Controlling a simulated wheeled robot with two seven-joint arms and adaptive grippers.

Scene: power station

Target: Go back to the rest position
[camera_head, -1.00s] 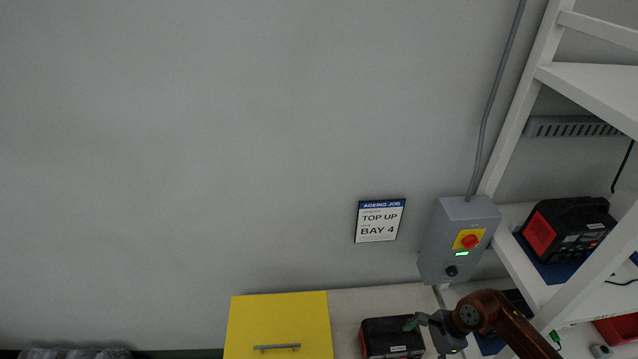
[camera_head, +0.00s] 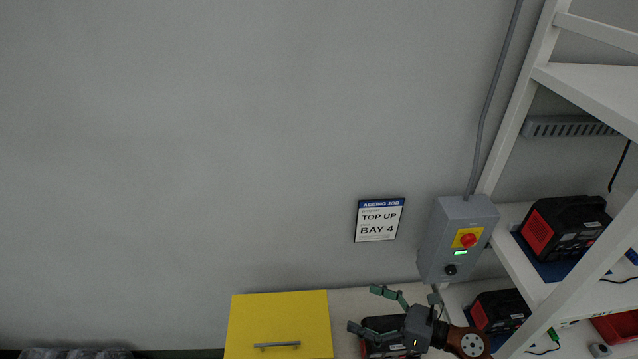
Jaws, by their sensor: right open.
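My right gripper (camera_head: 366,308) is in the lower right part of the head view, open and empty, with its fingers spread toward the left. It is in front of a black and red battery unit (camera_head: 375,349) on the pale bench, and hides much of that unit. I cannot tell whether they touch. My right arm's brown wrist (camera_head: 468,343) is at the bottom edge. My left gripper is not in view.
A grey switch box (camera_head: 432,255) with a red knob is on the wall beside a white shelf rack (camera_head: 590,85). The rack holds black and red units (camera_head: 565,228) (camera_head: 500,311). A yellow box (camera_head: 279,322) stands left of the gripper. A sign (camera_head: 380,220) reads "TOP UP BAY 4".

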